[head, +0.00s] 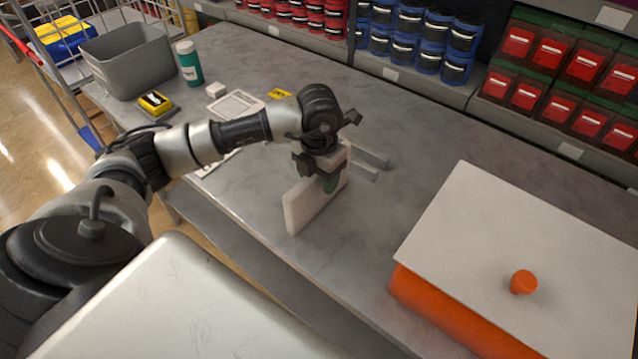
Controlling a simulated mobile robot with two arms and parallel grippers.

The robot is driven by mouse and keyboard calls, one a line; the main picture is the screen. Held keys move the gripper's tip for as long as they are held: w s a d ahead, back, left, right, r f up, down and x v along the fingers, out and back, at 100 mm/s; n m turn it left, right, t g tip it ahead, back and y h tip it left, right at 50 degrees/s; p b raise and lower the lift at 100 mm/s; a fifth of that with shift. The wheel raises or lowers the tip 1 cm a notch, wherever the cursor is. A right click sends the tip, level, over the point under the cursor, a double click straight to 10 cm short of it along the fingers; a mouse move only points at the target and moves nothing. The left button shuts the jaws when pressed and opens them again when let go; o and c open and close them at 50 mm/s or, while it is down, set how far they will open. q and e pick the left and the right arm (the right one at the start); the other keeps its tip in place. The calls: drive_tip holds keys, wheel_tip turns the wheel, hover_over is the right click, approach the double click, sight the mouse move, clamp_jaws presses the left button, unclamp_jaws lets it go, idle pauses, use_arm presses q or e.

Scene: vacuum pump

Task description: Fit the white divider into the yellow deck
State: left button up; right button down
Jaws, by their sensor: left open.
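A white panel (308,208), which looks like the white divider, stands on edge on the grey table, left of the middle of the table. My left gripper (328,178) points down at its upper far end, with its fingers open. The gripper hides part of the panel, and I cannot tell whether the fingers touch it. A dark green patch shows by the fingers. I cannot make out a yellow deck for certain. My right gripper is not in view.
Grey metal bars (372,157) lie just behind the panel. An orange box (455,318) with a white lid (530,250) and orange knob (523,282) stands at right. A grey bin (130,62), green bottle (189,64) and yellow-black item (155,103) stand far left. Table between panel and box is clear.

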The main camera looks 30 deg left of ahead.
use_arm(q)
clamp_jaws()
idle(0.3)
drive_tip(key=shift+w+r, duration=0.1)
drive_tip(key=shift+r, duration=0.05)
